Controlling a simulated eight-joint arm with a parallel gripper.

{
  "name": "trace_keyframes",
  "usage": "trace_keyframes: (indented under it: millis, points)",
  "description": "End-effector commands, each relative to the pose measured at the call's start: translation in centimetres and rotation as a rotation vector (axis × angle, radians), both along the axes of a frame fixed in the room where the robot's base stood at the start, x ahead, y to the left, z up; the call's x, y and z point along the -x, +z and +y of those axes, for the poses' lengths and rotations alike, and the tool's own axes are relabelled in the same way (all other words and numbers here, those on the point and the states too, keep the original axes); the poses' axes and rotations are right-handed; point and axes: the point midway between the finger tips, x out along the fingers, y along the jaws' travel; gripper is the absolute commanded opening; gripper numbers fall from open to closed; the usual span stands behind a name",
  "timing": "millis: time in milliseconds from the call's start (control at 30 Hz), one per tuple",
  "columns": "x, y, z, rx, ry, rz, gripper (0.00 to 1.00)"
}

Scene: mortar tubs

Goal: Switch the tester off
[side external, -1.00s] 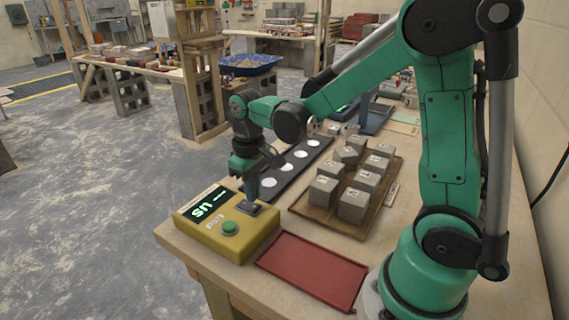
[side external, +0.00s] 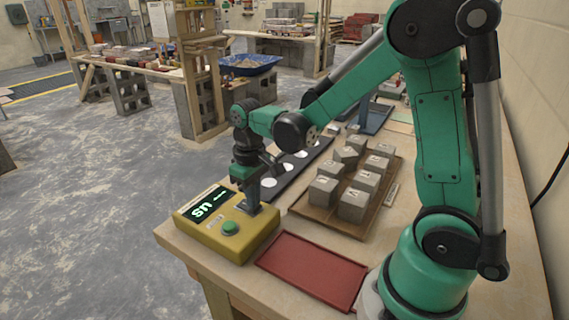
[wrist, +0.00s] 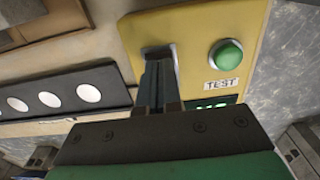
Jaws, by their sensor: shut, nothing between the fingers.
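The yellow tester (side external: 236,234) sits at the near left corner of the bench. Its display (side external: 209,205) is lit with green characters reading "US" and dashes. A green round button (side external: 230,228) is on its top, and the wrist view shows the button (wrist: 226,55) beside a "TEST" label. My gripper (side external: 252,208) is shut and empty, pointing down at the dark recessed part of the tester's top. In the wrist view the closed fingers (wrist: 157,75) are at that recess, beside the button. The fingers hide most of the recess, and I cannot tell whether they touch it.
A red tray (side external: 312,270) lies right of the tester. A brown tray (side external: 322,215) holds several grey blocks behind it. A dark strip with white discs (side external: 268,182) lies behind the tester. The bench's left edge is close by.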

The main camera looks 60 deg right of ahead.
Motion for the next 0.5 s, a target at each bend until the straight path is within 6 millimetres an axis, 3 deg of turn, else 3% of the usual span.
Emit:
trace_keyframes:
  millis: [500]
  points:
    - [0.01,-0.47,0.00,0.000,0.000,0.000,0.00]
